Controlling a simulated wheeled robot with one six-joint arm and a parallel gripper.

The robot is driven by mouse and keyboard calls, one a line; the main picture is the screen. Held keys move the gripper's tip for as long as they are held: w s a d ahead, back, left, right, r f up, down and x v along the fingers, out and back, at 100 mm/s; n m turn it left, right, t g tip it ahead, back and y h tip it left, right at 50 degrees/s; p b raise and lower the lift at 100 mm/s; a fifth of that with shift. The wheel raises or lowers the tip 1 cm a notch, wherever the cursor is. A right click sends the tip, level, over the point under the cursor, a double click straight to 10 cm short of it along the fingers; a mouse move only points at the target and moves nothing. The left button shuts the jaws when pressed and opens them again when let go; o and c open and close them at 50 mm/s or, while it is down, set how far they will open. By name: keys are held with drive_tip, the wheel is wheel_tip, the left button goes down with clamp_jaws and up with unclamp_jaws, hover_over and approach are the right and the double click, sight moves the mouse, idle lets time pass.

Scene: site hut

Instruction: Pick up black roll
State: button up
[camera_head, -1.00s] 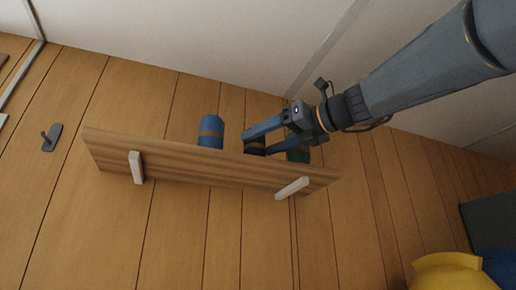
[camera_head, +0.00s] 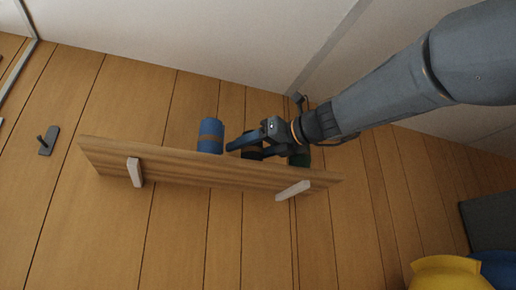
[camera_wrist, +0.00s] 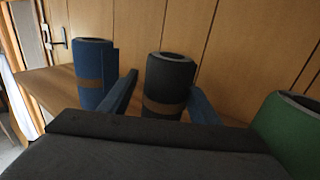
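The black roll (camera_wrist: 170,72) with a brown band stands upright on the wooden shelf. In the wrist view it is between the two blue fingers of my gripper (camera_wrist: 164,86). A gap shows between the left finger and the roll; the right finger lies close beside it, and contact cannot be told. In the head view the roll (camera_head: 251,154) is mostly hidden by my gripper (camera_head: 246,149) and the shelf edge. My gripper is open around the roll.
A blue roll (camera_wrist: 92,72) stands to the left on the shelf (camera_head: 200,170), close to the left finger. A green roll (camera_wrist: 290,130) stands to the right.

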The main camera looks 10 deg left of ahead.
drive_tip(key=c, duration=0.8)
drive_tip(key=shift+r, duration=0.1)
